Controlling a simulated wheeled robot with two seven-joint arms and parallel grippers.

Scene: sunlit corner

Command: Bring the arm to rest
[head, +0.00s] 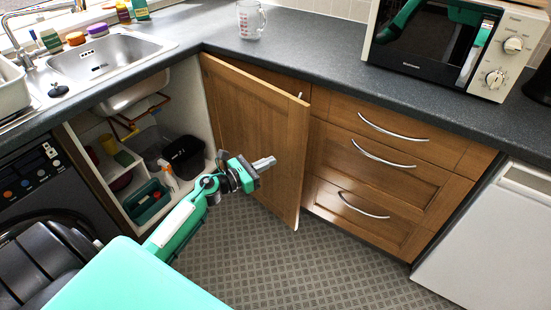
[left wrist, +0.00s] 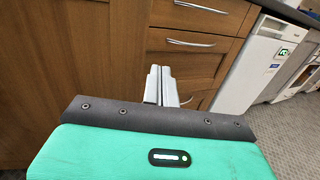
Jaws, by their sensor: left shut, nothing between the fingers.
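My left arm reaches from the lower left of the head view. Its gripper (head: 264,164) is in front of the open wooden cabinet door (head: 250,115). The gripper is shut and empty, with its two grey fingers together. In the left wrist view the closed fingers (left wrist: 160,86) point toward the wooden door and the drawers (left wrist: 190,45). I cannot tell whether the fingers touch the door. My right gripper is in neither view.
The open sink cabinet holds a black bin (head: 184,157) and a green caddy (head: 147,202). A microwave (head: 440,45) and a glass jug (head: 250,20) stand on the dark worktop (head: 300,60). A white appliance (head: 495,240) is at right. The patterned floor (head: 290,265) is clear.

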